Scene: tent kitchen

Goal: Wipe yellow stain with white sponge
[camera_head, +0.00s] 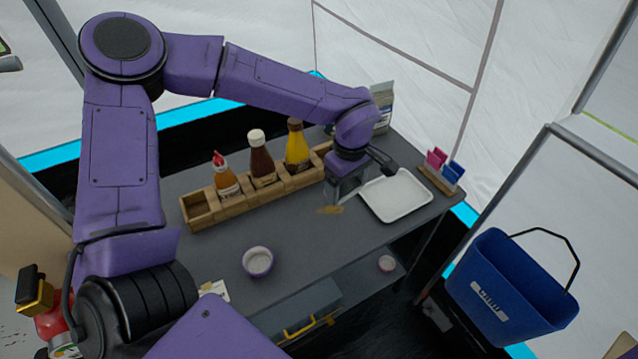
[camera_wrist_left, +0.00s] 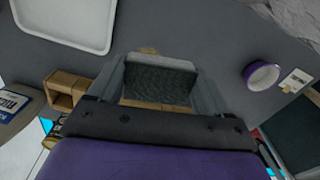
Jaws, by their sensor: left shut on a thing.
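My left gripper (camera_head: 338,194) is low over the grey tabletop, between the wooden bottle rack and the white tray. In the left wrist view, its fingers (camera_wrist_left: 160,85) are shut on the sponge (camera_wrist_left: 160,80), which shows a dark green-grey face and a pale upper edge. The yellow-brown stain (camera_head: 329,210) is a small smear on the table right beside the fingertips. It also shows in the left wrist view (camera_wrist_left: 148,50), just past the sponge's edge. I cannot tell whether the sponge touches the table. My right gripper is not in view.
The white tray (camera_head: 372,205) lies close right of the gripper. A wooden rack (camera_head: 200,208) with several sauce bottles stands behind left. A small purple-white bowl (camera_head: 257,261) sits in front. A blue bucket (camera_head: 505,295) is at right. Tabletop between bowl and stain is clear.

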